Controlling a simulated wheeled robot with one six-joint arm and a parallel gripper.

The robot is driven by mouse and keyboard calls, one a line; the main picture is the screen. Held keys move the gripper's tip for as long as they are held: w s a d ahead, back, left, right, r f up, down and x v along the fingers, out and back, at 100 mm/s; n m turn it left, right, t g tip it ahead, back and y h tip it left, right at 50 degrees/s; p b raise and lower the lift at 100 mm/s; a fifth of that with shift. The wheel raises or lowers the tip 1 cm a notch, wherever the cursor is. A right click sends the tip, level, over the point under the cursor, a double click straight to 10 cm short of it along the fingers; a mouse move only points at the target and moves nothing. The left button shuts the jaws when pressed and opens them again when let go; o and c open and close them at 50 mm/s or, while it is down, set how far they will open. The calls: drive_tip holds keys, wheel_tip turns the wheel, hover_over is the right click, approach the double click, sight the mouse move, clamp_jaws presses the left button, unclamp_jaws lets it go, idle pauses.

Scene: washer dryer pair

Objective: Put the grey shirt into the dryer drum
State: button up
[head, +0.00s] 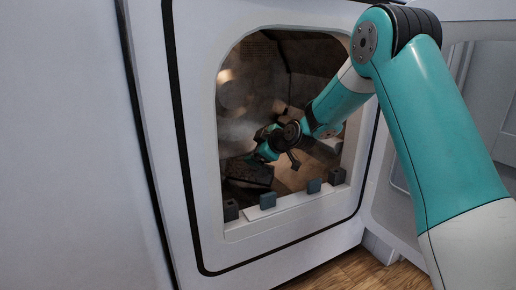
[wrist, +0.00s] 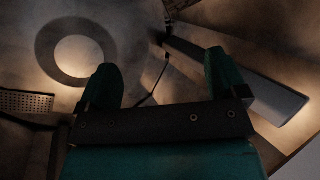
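The dryer drum (head: 300,60) is open, seen through its tall rounded opening. My arm reaches through the opening, and my gripper (head: 262,145) is inside the drum. In the wrist view my gripper (wrist: 163,80) has its two fingers wide apart with nothing between them. A dark grey lump (head: 248,173) lies low at the left inside the drum, just below my gripper; it may be the grey shirt, but it is too dark to be sure. No shirt is recognisable in the wrist view, which shows the drum wall (wrist: 150,30).
Several small dark blocks, one of them blue-grey (head: 268,200), stand along the opening's lower lip. The dryer's white front (head: 205,225) frames the opening closely. The open door (head: 400,205) is at the right, behind my arm. A raised bar (wrist: 245,85) runs along the drum inside.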

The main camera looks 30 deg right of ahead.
drive_tip(key=p+v, duration=0.6)
drive_tip(key=v, duration=1.1)
drive_tip(key=shift+s+p, duration=0.15)
drive_tip(key=shift+p, duration=0.2)
drive_tip(key=shift+r, duration=0.1)
drive_tip(key=s+a+r+g+y+p, duration=0.25)
drive_tip(key=s+a+r+p, duration=0.2)
drive_tip(key=a, duration=0.35)
drive_tip(key=s+a+r+g+y+p, duration=0.1)
drive_tip(key=s+a+r+g+p, duration=0.3)
drive_tip(key=a, duration=0.4)
drive_tip(key=s+a+r+m+g+h+p, duration=0.1)
drive_tip(key=s+a+r+g+p, duration=0.15)
drive_tip(key=s, duration=0.45)
drive_tip(key=s+a+r+m+g+h+p, duration=0.1)
drive_tip(key=s+a+r+m+p, duration=0.1)
drive_tip(key=s+r, duration=0.3)
drive_tip(key=s+a+r+m+g+h+p, duration=0.1)
drive_tip(key=s+a+r+g+p, duration=0.15)
drive_tip(key=s, duration=0.55)
wheel_tip(320, 180, up, 36)
drive_tip(key=p, duration=3.6)
drive_tip(key=shift+w+d, duration=0.4)
